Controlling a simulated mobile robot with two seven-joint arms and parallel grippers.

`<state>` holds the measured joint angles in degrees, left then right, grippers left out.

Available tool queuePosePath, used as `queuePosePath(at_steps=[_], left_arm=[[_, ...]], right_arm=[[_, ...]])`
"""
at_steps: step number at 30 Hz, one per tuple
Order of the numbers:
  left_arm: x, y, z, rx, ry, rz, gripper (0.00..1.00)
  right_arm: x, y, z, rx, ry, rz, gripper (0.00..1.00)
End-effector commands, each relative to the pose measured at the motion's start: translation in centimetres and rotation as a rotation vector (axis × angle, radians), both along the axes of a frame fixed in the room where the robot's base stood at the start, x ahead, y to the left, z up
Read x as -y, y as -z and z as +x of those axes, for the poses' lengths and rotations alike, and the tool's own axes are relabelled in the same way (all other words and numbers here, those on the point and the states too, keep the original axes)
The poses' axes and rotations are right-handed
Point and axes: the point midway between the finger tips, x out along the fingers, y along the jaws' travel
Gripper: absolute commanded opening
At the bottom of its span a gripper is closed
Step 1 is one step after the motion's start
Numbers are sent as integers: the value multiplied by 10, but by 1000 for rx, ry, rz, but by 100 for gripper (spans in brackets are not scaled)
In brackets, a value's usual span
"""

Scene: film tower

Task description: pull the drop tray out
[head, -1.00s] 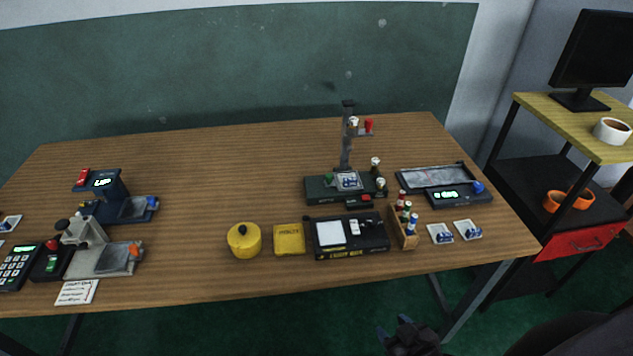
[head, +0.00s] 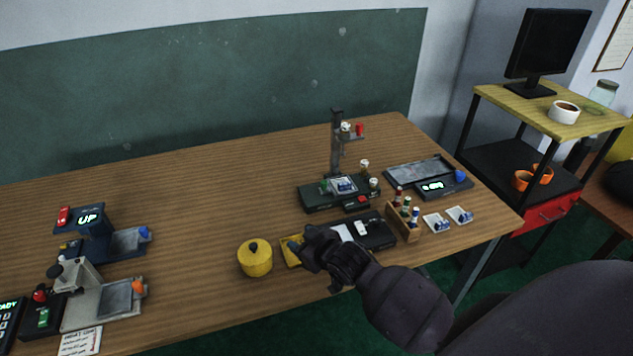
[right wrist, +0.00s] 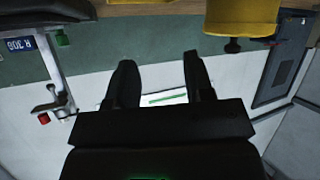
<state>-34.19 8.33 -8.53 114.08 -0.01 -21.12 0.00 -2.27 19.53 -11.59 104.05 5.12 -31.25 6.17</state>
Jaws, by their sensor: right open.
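The film tower's dark base (head: 318,197) stands on the table right of centre, with a grey post (head: 337,150) rising from it. A small tray with a blue-marked piece (head: 343,186) sits on that base; I cannot tell for certain which part is the drop tray. My left gripper is not in view.
A yellow pot (head: 255,261) stands left of my right gripper. A wooden rack of small bottles (head: 404,228) and a long flat tray (head: 420,172) lie to the right. Two devices with trays (head: 127,241) (head: 105,300) stand at the left. The table's middle back is clear.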

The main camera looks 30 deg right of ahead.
Motion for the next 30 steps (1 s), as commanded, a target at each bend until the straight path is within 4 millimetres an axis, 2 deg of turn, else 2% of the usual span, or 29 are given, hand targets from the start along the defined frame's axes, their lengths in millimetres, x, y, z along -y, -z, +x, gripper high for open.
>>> queuePosePath(at_steps=[1,8,11,15,18,21,25,30], left_arm=[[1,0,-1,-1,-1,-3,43],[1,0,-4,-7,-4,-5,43],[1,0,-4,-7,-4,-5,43],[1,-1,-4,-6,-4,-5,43],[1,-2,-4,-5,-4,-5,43],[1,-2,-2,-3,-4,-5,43],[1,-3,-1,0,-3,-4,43],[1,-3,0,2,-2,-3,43]], right_arm=[[2,-11,21,-1,-4,-6,48],[22,-49,99,-98,59,9,48],[39,-67,128,-168,129,29,48],[73,-90,160,-309,298,81,48],[102,-100,168,-437,474,146,48],[123,-100,163,-548,644,208,48],[139,-94,150,-649,812,267,48],[145,-88,140,-699,907,297,48]])
